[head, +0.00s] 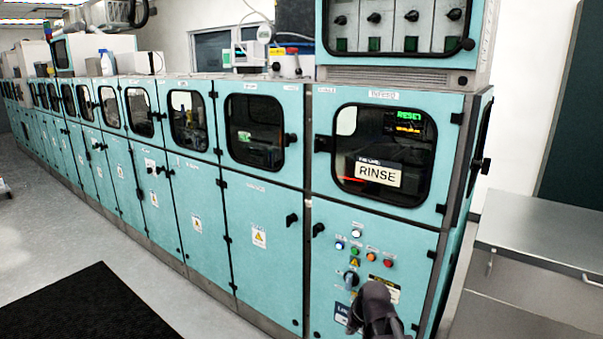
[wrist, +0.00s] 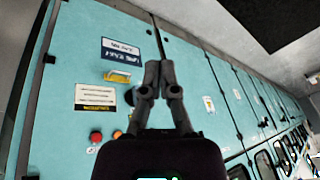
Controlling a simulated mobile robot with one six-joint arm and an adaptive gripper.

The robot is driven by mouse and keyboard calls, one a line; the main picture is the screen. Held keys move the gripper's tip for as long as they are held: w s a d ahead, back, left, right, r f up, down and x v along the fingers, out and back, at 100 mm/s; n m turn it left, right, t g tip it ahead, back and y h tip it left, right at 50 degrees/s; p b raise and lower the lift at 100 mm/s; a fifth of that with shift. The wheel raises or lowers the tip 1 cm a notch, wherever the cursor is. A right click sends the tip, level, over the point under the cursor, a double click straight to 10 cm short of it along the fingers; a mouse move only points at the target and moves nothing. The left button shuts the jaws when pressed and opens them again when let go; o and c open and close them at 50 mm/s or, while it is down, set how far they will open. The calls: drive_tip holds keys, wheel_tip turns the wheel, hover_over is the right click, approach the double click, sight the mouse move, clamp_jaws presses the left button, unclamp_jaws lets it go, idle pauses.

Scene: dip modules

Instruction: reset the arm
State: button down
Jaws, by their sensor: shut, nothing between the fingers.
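My gripper (wrist: 152,80) shows in the wrist view with its two fingers closed together and nothing between them. It is in front of the teal cabinet (wrist: 75,50), which appears tilted in that view. In the head view my arm (head: 376,305) shows at the bottom right, in front of the lower door of the end cabinet (head: 330,215). The control panel on that door has several coloured buttons (head: 387,263) and a rotary switch (head: 351,279). In the wrist view a red button (wrist: 96,136) and an orange button (wrist: 117,134) show left of the gripper.
A long row of teal cabinets (head: 195,240) runs to the back left. A window above the panel shows a RINSE sign (head: 379,174) and a lit display (head: 404,122). A metal bench (head: 540,225) stands at right. A black mat (head: 85,315) lies on open grey floor.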

drive_tip(key=s+d+r+g+h+p, duration=0.1)
drive_tip(key=s+d+g+h, duration=0.1)
drive_tip(key=s, duration=0.8)
drive_tip(key=shift+s+d+g, duration=0.4)
drive_tip(key=shift+d+g, duration=0.15)
drive_tip(key=shift+g, duration=0.15)
